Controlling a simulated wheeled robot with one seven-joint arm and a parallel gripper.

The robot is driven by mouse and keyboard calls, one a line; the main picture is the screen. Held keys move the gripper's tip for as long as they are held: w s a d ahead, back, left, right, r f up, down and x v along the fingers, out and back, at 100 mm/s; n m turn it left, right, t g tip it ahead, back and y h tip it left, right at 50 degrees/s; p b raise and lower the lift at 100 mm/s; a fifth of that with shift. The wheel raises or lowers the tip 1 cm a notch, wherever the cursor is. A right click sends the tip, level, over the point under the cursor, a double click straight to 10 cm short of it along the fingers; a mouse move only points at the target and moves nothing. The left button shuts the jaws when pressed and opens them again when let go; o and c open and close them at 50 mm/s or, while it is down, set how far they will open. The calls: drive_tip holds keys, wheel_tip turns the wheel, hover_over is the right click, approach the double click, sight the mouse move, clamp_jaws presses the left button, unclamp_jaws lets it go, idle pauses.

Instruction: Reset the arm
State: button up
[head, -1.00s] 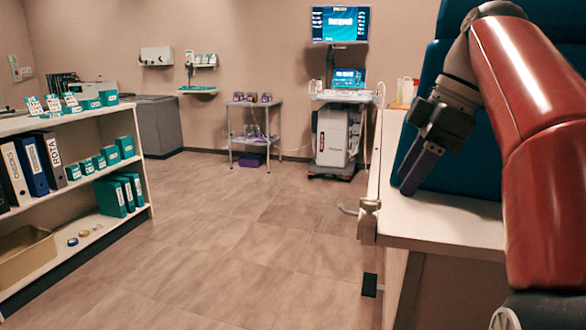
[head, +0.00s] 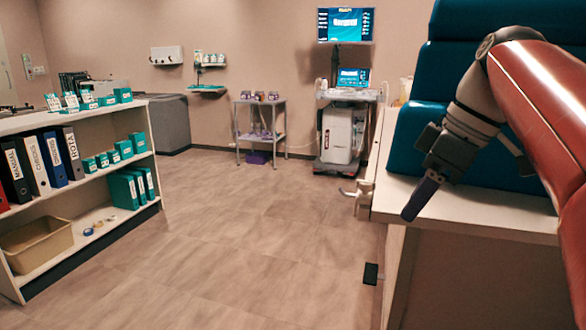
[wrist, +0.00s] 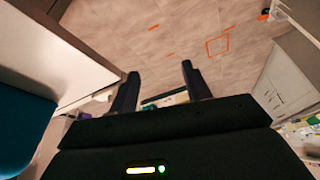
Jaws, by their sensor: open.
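My gripper (head: 424,197) hangs at the end of my red arm on the right of the head view, pointing down and to the left. It is in front of the teal padded couch and over the white top near its left edge. In the wrist view my gripper (wrist: 158,82) shows two dark fingers spread apart with nothing between them. Beyond the fingers is the floor.
The white-topped unit (head: 470,213) and teal couch (head: 415,128) stand close by my arm. Shelves (head: 75,215) with binders and boxes stand at the left. A trolley (head: 262,133) and a scanner machine (head: 342,130) are at the back. The floor (head: 250,225) between is clear.

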drive_tip(key=s+a+f+m+t+h, duration=0.1)
drive_tip(key=s+f+m, duration=0.4)
drive_tip(key=f, duration=0.7)
drive_tip(key=s+a+f+m+t+h, duration=0.2)
drive_tip(key=s+f+m, duration=0.4)
drive_tip(key=f, duration=0.6)
drive_tip(key=shift+s+h, duration=0.5)
drive_tip(key=shift+s, duration=0.25)
